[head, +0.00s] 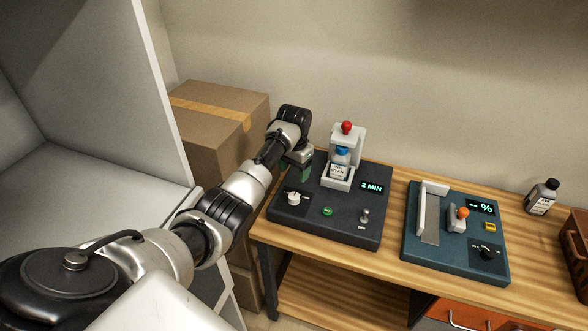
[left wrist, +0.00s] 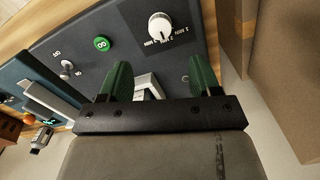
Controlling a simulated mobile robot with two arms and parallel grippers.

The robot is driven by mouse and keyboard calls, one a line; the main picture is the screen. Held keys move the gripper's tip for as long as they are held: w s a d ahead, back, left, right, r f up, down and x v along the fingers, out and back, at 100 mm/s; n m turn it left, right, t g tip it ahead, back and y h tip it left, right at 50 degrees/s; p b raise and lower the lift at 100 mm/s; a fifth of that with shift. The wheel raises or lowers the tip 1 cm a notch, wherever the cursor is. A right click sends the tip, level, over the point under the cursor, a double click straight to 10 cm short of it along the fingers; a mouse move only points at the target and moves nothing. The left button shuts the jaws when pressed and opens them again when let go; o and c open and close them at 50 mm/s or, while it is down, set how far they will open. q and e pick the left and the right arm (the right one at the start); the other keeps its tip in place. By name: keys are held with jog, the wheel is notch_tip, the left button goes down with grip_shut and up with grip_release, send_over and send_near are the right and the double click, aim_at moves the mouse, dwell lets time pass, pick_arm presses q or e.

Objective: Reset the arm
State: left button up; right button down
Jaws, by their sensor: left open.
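My left arm comes in from the lower left in the head view. Its gripper (head: 297,170) hangs over the back left corner of the dark device (head: 338,235). In the left wrist view the green fingers of the left gripper (left wrist: 160,80) are apart, with nothing between them. The device carries a white holder with a red knob (head: 347,127) and a blue-capped bottle (head: 340,165). It also has a white dial (head: 293,198), a green button (head: 327,211), a toggle switch and a "2 MIN" display. The white dial (left wrist: 160,26) also shows in the wrist view. My right gripper is out of view.
A teal device (head: 455,265) with an orange knob stands to the right on the wooden table (head: 395,190). A dark bottle (head: 542,197) and a brown crate (head: 575,250) are farther right. Cardboard boxes (head: 215,120) stand behind my arm, and a grey panel rises at left.

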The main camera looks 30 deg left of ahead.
pick_arm(q)
jog(key=s+d+f+m+t, duration=0.1)
jog(key=s+d+f, duration=0.45)
jog(key=s, duration=0.35)
jog(key=s+d+f+m+t, duration=0.1)
jog(key=s+d+f, duration=0.3)
jog(key=s+d, duration=0.3)
jog(key=s+d+r+t, duration=0.1)
jog(key=s+d+r, duration=0.15)
jog(key=s, duration=0.75)
jog(key=s+d+r+t, duration=0.15)
jog(key=s+r, duration=0.25)
jog(key=s, duration=0.6)
notch_tip(320, 180, down, 28)
jog(key=s+g+b, duration=0.2)
jog(key=s+a+f+g, duration=0.1)
jog(key=s+a+f, duration=0.1)
jog(key=s+f, duration=1.3)
jog(key=shift+s+a+f+b, duration=0.2)
jog(key=shift+f+b, duration=0.25)
jog(key=shift+f, duration=0.25)
